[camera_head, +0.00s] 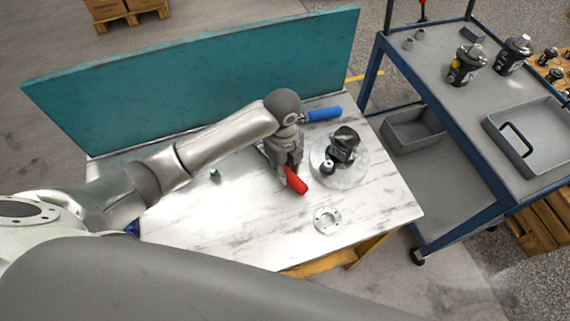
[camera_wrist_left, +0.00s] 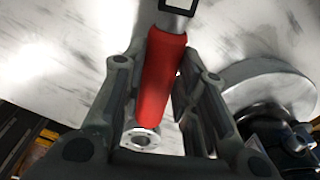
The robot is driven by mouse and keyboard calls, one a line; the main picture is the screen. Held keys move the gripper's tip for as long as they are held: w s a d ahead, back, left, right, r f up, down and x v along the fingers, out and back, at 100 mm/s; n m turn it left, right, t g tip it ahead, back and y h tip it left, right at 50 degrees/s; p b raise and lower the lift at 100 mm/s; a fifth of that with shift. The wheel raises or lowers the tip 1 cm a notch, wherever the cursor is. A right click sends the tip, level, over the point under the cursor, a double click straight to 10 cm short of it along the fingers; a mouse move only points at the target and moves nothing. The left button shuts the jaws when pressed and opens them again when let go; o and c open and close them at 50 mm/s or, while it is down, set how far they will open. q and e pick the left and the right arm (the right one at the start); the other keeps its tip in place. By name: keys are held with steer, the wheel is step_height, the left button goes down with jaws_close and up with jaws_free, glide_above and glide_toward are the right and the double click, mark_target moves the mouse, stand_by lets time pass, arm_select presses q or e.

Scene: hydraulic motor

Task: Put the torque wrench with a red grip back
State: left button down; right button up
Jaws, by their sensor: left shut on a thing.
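The torque wrench with the red grip (camera_head: 295,180) shows its grip end below my left gripper on the marble table in the head view. In the left wrist view its red grip (camera_wrist_left: 163,78) lies between the fingers, and a silver shaft runs up out of the frame. My left gripper (camera_head: 284,165) is shut on this grip; its fingertips also show in the left wrist view (camera_wrist_left: 155,65). The wrench's far end is hidden behind the gripper in the head view. I cannot tell whether the wrench touches the table. My right gripper is not in view.
A blue-handled tool (camera_head: 322,114) lies behind my gripper. A dark motor part stands on a round clear plate (camera_head: 354,174) to the right. A metal flange (camera_head: 327,220) lies near the front edge. A teal panel (camera_head: 200,85) borders the back; a blue cart (camera_head: 480,130) stands right.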

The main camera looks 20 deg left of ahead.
arm_select(q)
steer(key=c, duration=1.1)
jaws_free()
steer(key=shift+f, duration=0.1)
steer(key=shift+c, duration=0.2)
steer(key=shift+r, duration=0.2)
steer(key=shift+w+r, duration=0.1)
steer(key=shift+r, duration=0.2)
step_height(320, 180, up, 11)
steer(key=b, duration=0.1)
steer(key=shift+a+r, duration=0.15)
